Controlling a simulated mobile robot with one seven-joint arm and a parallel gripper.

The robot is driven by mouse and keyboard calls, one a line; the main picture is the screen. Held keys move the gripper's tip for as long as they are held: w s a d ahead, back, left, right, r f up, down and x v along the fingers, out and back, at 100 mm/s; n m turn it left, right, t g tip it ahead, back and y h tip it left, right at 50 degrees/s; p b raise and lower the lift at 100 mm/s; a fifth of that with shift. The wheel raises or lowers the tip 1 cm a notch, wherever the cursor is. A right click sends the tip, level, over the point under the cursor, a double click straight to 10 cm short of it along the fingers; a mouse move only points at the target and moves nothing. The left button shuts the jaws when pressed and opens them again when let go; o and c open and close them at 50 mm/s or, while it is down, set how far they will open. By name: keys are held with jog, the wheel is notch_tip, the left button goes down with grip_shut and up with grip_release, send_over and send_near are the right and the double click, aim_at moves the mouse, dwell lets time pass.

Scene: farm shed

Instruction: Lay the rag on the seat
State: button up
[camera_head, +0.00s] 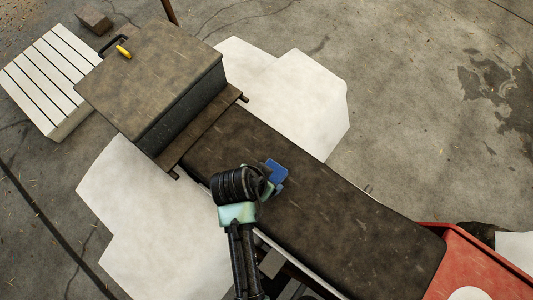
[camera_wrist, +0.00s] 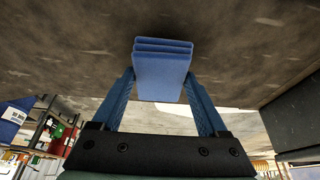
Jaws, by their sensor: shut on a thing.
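The rag (camera_head: 277,169) is a small folded blue cloth. It also shows in the wrist view (camera_wrist: 161,72), with its folded layers at the far edge. My gripper (camera_head: 272,186) is shut on the rag, with one blue finger on each side of it in the wrist view (camera_wrist: 162,85). The seat (camera_head: 330,215) is a long dark brown, worn pad running from the box toward the lower right. The rag is over the seat's left part, near its middle across. The seat's surface fills the top of the wrist view (camera_wrist: 70,50). I cannot tell whether the rag touches it.
A dark box with a brown lid (camera_head: 150,75) stands at the seat's upper left end, with a yellow object (camera_head: 123,51) on it. A red panel with a white disc (camera_head: 475,265) is at the lower right. A slatted white pallet (camera_head: 50,75) lies at the left. The seat's right part is bare.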

jog(key=shift+f, duration=0.75)
